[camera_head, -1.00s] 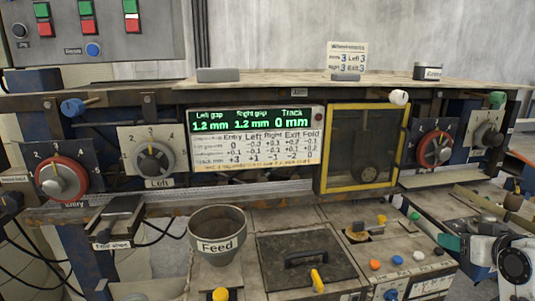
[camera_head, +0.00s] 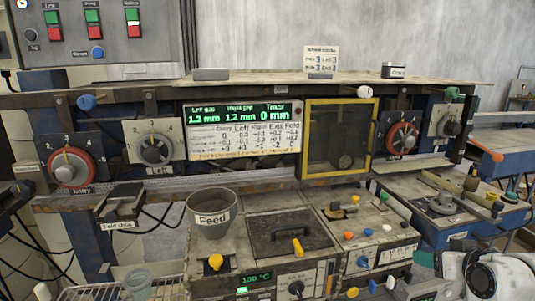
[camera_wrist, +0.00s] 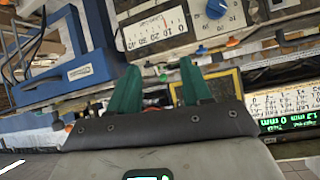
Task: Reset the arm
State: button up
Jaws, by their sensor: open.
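My gripper (camera_wrist: 158,92) shows in the wrist view with its two green fingers spread apart. It is open, and nothing is between the fingers. The display also shows at the right of the wrist view (camera_wrist: 290,124), tilted.
A yellow-framed window (camera_head: 337,140) sits right of the display. Red dials (camera_head: 68,168) and grey dials (camera_head: 155,150) line the panel. A Feed funnel (camera_head: 211,215) stands on the front bench. A blue box (camera_wrist: 70,70) is left of the fingers in the wrist view. Side benches stand at the right.

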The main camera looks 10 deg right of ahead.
jog(key=s+a+f+g+y, duration=0.1)
jog(key=s+a+f+g, duration=0.2)
jog(key=s+a+f, duration=0.45)
jog(key=s+a+f+g+y, duration=0.15)
jog(key=s+a+f, duration=0.35)
jog(key=f, duration=0.6)
jog(key=s+a+f+g+h, duration=0.1)
jog(key=s+f, duration=0.3)
jog(key=s, duration=0.5)
jog(key=s+a+f+n+g, duration=0.1)
jog(key=s+a+f+g, duration=0.2)
jog(key=s, duration=0.6)
jog(key=shift+s+f+n+g+h, duration=0.35)
jog(key=shift+f+g, duration=0.25)
jog(key=shift+g, duration=0.25)
jog(key=shift+a, duration=0.1)
